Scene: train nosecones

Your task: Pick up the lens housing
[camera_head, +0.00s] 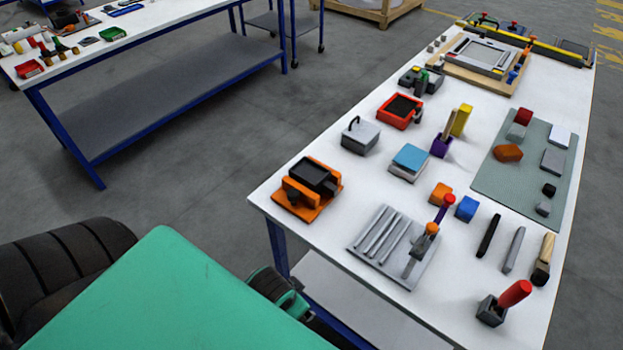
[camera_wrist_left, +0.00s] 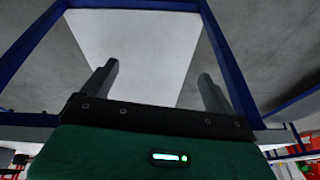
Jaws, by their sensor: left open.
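I cannot tell for certain which of the small items on the white workbench (camera_head: 345,165) is the lens housing. Candidates include a dark block on an orange base (camera_head: 309,189) at the near left corner and a grey box with a black handle (camera_head: 360,135) behind it. In the left wrist view my left gripper (camera_wrist_left: 157,85) is open, its two dark fingers wide apart with nothing between them. Beyond the fingers is a pale panel inside a blue frame. My right gripper is not in view.
A grey tray with rods (camera_head: 382,232), a red-handled tool (camera_head: 505,302) and a green-grey mat (camera_head: 490,185) with several blocks crowd the bench. Another blue-framed table (camera_head: 150,35) stands at upper left. Open grey floor (camera_head: 210,165) lies between the tables.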

